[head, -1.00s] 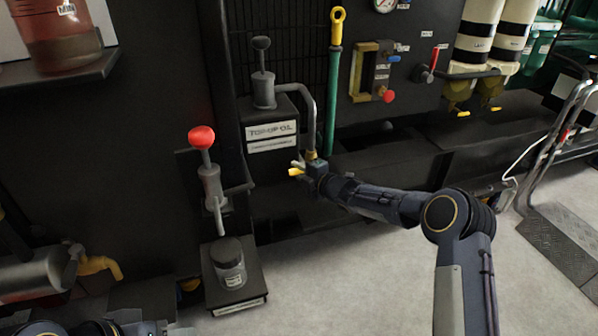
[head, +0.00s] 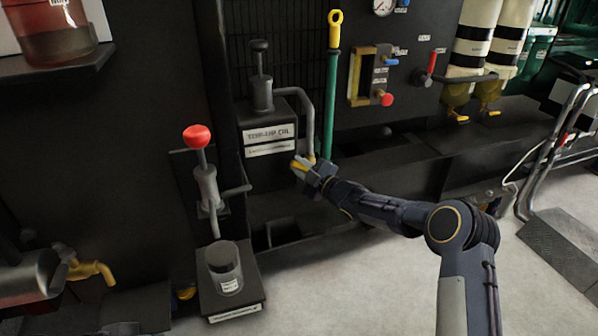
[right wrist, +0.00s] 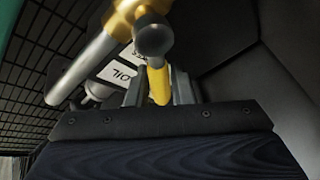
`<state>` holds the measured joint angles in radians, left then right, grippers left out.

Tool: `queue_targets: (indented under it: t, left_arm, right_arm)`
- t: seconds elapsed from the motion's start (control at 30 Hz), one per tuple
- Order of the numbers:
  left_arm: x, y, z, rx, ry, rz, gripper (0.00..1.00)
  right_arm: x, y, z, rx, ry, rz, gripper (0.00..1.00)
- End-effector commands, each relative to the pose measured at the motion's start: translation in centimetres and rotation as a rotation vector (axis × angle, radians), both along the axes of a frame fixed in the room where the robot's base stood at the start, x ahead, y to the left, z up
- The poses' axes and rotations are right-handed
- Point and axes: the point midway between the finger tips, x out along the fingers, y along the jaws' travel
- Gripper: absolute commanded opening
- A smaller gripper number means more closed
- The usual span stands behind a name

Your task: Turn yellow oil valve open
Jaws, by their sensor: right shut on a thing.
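The yellow oil valve (right wrist: 160,82) is a small yellow lever at the lower end of the grey pipe by the top-up oil box. In the right wrist view its lever stands between my fingers, below a round metal boss and a brass-coloured fitting (right wrist: 140,14). My right gripper (head: 301,163) is shut on this lever, which also shows as a yellow bit in the head view (head: 298,168). My gripper hides part of the valve there, so the lever's exact angle is hard to tell. My left gripper is not in view.
The black top-up oil box (head: 253,165) with its hand pump stands just left of my gripper. A red-knobbed pump (head: 198,136) and a jar (head: 224,268) are further left. Open floor lies in front.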

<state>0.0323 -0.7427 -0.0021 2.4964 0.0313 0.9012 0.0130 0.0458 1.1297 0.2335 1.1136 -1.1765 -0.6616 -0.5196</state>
Motion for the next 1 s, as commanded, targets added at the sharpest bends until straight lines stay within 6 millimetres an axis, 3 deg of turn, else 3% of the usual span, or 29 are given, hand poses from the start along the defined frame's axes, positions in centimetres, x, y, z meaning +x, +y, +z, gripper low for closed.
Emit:
queue_targets:
  t: [0.53,0.57,0.7,1.0]
  left_arm:
    - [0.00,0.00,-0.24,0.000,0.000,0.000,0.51]
    - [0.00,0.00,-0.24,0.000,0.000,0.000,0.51]
    - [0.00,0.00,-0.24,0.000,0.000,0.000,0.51]
    - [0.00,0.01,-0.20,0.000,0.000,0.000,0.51]
  right_arm:
    - [0.04,-0.18,0.04,0.031,0.013,-0.001,0.00]
    - [0.03,-0.19,0.03,0.031,0.013,-0.001,0.22]
    - [0.03,-0.16,0.06,0.030,0.012,-0.001,0.40]
    - [-0.03,-0.20,0.12,0.030,0.012,0.000,0.42]
